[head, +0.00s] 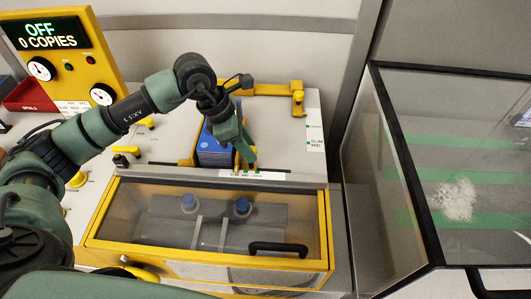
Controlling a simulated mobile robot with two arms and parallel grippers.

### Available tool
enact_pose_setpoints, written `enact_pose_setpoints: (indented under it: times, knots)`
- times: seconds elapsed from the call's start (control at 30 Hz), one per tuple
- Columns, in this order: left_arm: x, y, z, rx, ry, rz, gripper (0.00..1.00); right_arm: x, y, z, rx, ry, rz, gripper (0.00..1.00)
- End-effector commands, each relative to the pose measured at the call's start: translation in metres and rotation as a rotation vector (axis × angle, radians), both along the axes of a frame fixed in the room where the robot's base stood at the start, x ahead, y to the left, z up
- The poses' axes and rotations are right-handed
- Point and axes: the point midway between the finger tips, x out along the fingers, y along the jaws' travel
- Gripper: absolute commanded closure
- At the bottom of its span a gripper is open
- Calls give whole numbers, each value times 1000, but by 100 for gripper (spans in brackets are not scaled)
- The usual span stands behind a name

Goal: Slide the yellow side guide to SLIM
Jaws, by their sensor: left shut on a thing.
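My left gripper (245,158) reaches down from above at the middle of the machine top. Its green fingers are shut on the yellow side guide (237,160), just right of a blue stack (213,147). The fingers hide part of the guide. A small white scale label (253,175) with green marks lies just in front of the guide. Its words are too small to read surely, so I cannot tell which mark the guide stands at. My right gripper is not in view.
A yellow back guide (297,97) stands behind, with another scale label (315,138) at the right. A yellow-framed clear cover (212,224) with a black handle lies in front. A yellow control panel (62,62) reads OFF, 0 COPIES. A glass-sided bin (455,150) stands right.

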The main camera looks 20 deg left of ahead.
Motion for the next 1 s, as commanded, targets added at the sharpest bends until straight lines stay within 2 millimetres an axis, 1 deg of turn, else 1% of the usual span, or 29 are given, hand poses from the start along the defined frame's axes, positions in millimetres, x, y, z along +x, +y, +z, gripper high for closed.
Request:
enact_pose_setpoints:
  times: [0.03,0.07,0.33,0.37,0.4,0.43,0.77,0.87,1.0]
  knots:
    - [0,5,-1,3,-5,5,100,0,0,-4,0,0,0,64]
    - [0,5,0,2,-4,4,100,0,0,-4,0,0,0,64]
    - [0,4,2,0,-4,2,100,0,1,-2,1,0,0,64]
    - [0,4,2,-1,-4,1,64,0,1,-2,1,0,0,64]
    - [0,4,2,-1,-4,1,53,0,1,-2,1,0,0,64]
    - [0,4,2,-1,-4,1,48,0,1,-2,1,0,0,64]
    - [-1,4,2,-2,-3,-1,48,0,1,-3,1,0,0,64]
    - [-2,7,10,0,-4,-1,48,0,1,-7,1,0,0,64]
    - [-5,16,31,0,-8,2,48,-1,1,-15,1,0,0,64]
